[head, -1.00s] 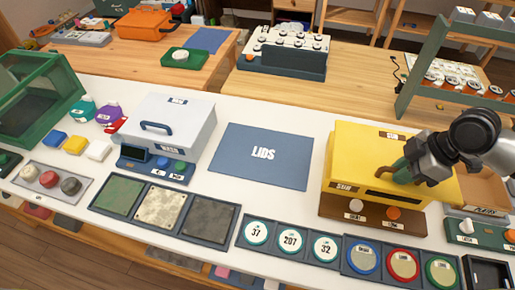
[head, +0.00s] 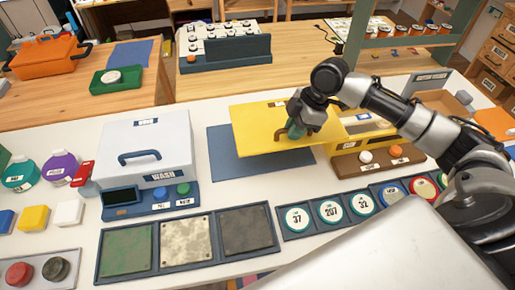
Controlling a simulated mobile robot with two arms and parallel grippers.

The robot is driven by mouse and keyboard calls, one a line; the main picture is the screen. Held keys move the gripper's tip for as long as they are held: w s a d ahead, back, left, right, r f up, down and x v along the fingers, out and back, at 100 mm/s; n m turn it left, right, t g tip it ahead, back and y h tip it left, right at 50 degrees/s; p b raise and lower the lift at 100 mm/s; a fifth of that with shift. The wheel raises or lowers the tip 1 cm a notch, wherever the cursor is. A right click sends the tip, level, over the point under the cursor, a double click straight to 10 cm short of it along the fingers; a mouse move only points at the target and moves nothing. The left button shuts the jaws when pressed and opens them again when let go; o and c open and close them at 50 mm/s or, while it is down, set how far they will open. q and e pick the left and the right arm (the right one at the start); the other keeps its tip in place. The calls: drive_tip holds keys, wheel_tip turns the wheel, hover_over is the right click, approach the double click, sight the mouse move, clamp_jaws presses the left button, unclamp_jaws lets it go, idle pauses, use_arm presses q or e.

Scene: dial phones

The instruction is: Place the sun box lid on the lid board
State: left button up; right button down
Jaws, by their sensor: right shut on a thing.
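The yellow sun box lid (head: 260,128) is a flat plate held above the blue lid board (head: 228,170), covering most of it. The board's left and front edges still show, and its printed word is hidden. My right gripper (head: 301,128) is shut on the lid's handle near the lid's right part. The yellow sun box (head: 375,128) stands to the right on its brown base (head: 350,165), with its top uncovered. I cannot tell whether the lid touches the board; it appears raised above it. My left gripper is not in view.
The white wash box (head: 130,145) stands just left of the board. My right arm (head: 400,110) reaches across the sun box. A pale slab (head: 390,260) fills the lower right foreground.

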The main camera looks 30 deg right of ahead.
sight(266, 138)
drive_tip(key=w+a+f, duration=0.1)
drive_tip(key=a, duration=0.1)
drive_tip(key=w+a+f, duration=0.1)
drive_tip(key=a, duration=0.1)
drive_tip(key=w+a+f, duration=0.1)
drive_tip(key=a+f, duration=0.1)
drive_tip(key=a, duration=0.1)
drive_tip(key=shift+f+p, duration=0.1)
drive_tip(key=shift+p, duration=0.3)
drive_tip(key=shift+f, duration=2.1)
drive_tip(key=c, duration=1.1)
unclamp_jaws()
drive_tip(key=v, duration=1.2)
drive_tip(key=shift+a, duration=0.1)
